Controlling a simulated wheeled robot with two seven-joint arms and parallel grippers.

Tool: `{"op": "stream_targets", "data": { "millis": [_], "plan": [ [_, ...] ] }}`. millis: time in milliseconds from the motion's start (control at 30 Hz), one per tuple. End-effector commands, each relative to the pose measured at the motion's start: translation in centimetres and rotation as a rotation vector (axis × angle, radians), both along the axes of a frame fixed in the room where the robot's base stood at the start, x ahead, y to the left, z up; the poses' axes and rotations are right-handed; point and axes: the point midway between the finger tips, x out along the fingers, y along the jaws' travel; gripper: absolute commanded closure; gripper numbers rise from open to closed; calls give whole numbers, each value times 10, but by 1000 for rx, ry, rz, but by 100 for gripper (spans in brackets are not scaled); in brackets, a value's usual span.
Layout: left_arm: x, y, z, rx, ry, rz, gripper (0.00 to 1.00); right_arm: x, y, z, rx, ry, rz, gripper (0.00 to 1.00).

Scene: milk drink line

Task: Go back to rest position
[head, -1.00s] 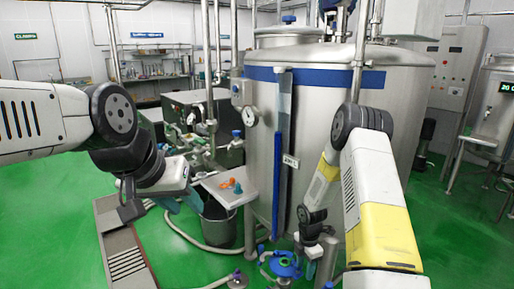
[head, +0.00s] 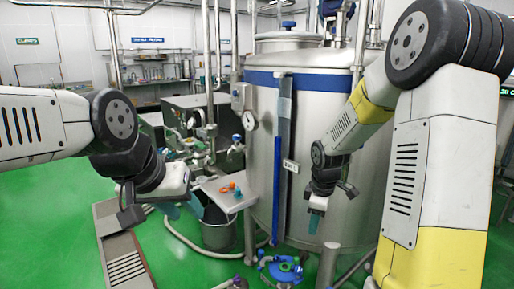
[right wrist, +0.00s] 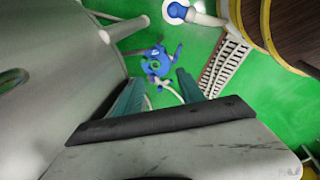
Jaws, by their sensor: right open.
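My right gripper (head: 316,222) hangs fingers down in front of the large steel tank (head: 345,160), apart from it as far as I can see. In the right wrist view its two teal fingers (right wrist: 158,97) are spread with nothing between them. My left gripper (head: 183,209) points down at the left, beside the small tray. Its teal fingertips are small in the head view, and I cannot tell how far apart they are. I see no object held in it.
A small metal tray (head: 212,193) with orange and teal pieces is fixed left of the tank. A steel bucket (head: 217,235) stands below it. A blue valve fitting (head: 283,268) is low in front of the tank. Green floor (head: 50,230) is open at left.

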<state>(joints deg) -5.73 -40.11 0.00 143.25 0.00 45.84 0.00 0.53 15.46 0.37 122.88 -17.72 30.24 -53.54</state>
Motion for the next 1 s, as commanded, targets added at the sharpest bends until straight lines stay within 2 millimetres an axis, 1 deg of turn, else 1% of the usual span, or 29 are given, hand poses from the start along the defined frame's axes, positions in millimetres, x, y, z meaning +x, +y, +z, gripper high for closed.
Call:
{"op": "stream_targets", "data": {
  "millis": [33,100,167,200,267,300,433,500,600,700,833,1000],
  "plan": [
    [0,0,0,0,0,0,64,-11,1,27,25,-32,-79,54],
    [0,0,0,0,0,0,64,-28,3,56,68,-63,-191,54],
    [0,0,0,0,0,0,64,-44,6,79,108,-88,-288,54],
    [0,0,0,0,0,0,64,-56,7,92,136,-103,-349,54],
    [0,0,0,0,0,0,64,-74,10,111,182,-125,-441,54],
    [0,0,0,0,0,0,64,-86,12,123,217,-137,-503,54],
    [0,0,0,0,0,0,64,-128,19,154,335,-171,-690,54],
    [0,0,0,0,0,0,64,-149,23,165,399,-182,-779,54],
    [0,0,0,0,0,0,64,-175,28,175,481,-187,-886,54],
    [0,0,0,0,0,0,64,-193,32,181,540,-187,-959,54],
    [0,0,0,0,0,0,64,-205,34,183,579,-182,-1006,54],
    [0,0,0,0,0,0,64,-206,35,184,588,-181,-1018,54]
  ]
}}
